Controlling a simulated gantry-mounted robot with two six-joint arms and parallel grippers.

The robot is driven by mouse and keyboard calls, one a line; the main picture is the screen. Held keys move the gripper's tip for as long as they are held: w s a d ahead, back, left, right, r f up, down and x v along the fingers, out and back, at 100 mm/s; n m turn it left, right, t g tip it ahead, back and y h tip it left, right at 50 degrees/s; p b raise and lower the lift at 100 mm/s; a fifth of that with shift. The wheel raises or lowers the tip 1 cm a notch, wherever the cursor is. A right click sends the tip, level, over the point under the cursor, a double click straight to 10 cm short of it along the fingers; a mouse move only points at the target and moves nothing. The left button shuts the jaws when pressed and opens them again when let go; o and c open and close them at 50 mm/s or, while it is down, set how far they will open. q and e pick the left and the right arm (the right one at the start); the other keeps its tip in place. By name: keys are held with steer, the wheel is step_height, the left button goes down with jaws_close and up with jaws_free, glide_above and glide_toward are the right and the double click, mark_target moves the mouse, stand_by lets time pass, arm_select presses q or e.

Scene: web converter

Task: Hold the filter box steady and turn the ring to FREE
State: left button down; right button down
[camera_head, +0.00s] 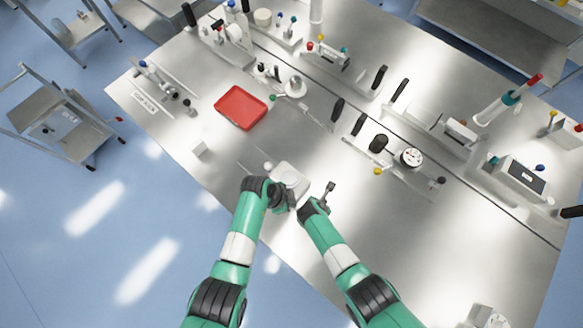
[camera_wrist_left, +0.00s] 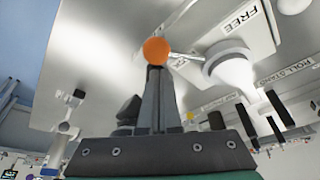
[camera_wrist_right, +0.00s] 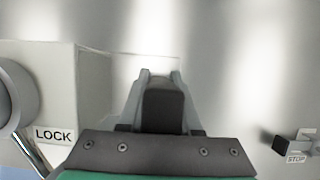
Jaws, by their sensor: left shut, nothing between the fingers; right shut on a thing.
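The pale filter box (camera_head: 297,170) sits near the front edge of the steel table, with a round ring (camera_head: 290,177) on it. In the left wrist view the ring (camera_wrist_left: 230,68) has a thin rod ending in an orange ball (camera_wrist_left: 156,50), and a FREE label (camera_wrist_left: 241,18) stands near it. My left gripper (camera_wrist_left: 157,72) is shut and empty, its tips at the orange ball; I cannot tell whether they touch. My right gripper (camera_wrist_right: 160,76) is shut on the edge of the filter box (camera_wrist_right: 95,90), beside its LOCK label (camera_wrist_right: 53,135). The gripped part is mostly hidden.
A red tray (camera_head: 241,108) and a small white block (camera_head: 199,148) lie to the left. Fittings line the table behind.

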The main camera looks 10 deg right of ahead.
arm_select(q)
steer(key=shift+w+a+f+m+g, duration=0.1)
steer(key=shift+a+m+g, duration=0.2)
steer(key=shift+a+m, duration=0.45)
steer(key=shift+w+a+m, duration=0.2)
steer(key=shift+a+m, duration=0.35)
steer(key=shift+m, duration=0.2)
steer(key=shift+g, duration=0.3)
steer(key=shift+w+a, duration=0.65)
steer(key=shift+a, duration=0.3)
steer(key=shift+w+a, duration=0.6)
steer(key=shift+a, duration=0.35)
